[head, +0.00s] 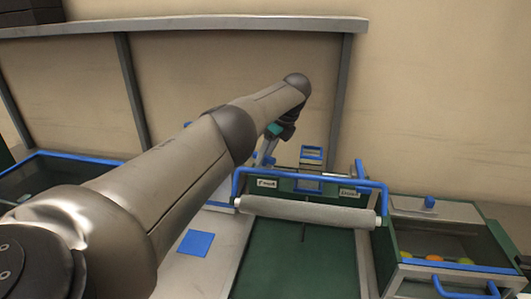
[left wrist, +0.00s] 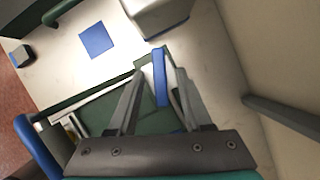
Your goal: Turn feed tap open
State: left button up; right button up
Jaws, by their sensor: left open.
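My left gripper (head: 265,154) reaches down beside the "Feed" label (head: 266,183) at the back of the machine, partly hidden behind my arm in the head view. In the left wrist view my left gripper (left wrist: 158,80) is open, with its two grey fingers apart. A blue bar (left wrist: 160,76), which looks like the feed tap's handle, shows between the fingertips. I cannot tell whether either finger touches it. In the head view this spot is mostly covered by the gripper. My right gripper is not in view.
A blue-framed machine with a pale roller (head: 305,212) and a green bed (head: 300,262) stands in front. A bin with orange and green fruit (head: 434,258) is at the right, and a blue-rimmed crate (head: 75,156) at the left. A blue square (head: 196,243) lies on the pale surface.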

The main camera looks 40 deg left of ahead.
pick_arm(q)
jog(key=p+v, duration=0.1)
jog(key=v, duration=1.4)
jog(key=shift+s+a+r, duration=0.1)
jog(key=shift+o, duration=1.4)
jog(key=shift+f, duration=0.25)
jog(key=o, duration=0.4)
jog(key=f+m, duration=0.1)
jog(key=f+m+h, duration=0.1)
jog(key=m, duration=0.1)
jog(key=a+f+m+t+h, duration=0.1)
jog(key=m, duration=0.1)
jog(key=shift+s+a+f+p, duration=0.1)
jog(key=shift+s+f+p, duration=0.15)
jog(key=shift+s+p, duration=0.05)
jog(key=shift+o, duration=0.6)
jog(key=m, duration=0.2)
jog(key=s+a+m+t+h, duration=0.1)
jog(key=shift+s+a+f+m, duration=0.2)
jog(key=shift+f+m, duration=0.15)
jog(key=shift+m, duration=0.05)
jog(key=s+a+r+m+t+h+p, duration=0.1)
jog(key=s+a+r+m+t, duration=0.3)
jog(key=m, duration=0.5)
jog(key=shift+g, duration=0.5)
jog(key=x, duration=0.9)
jog(key=d+x, duration=0.1)
jog(key=x, duration=0.4)
jog(key=shift+s+f, duration=0.25)
jog(key=shift+f, duration=0.05)
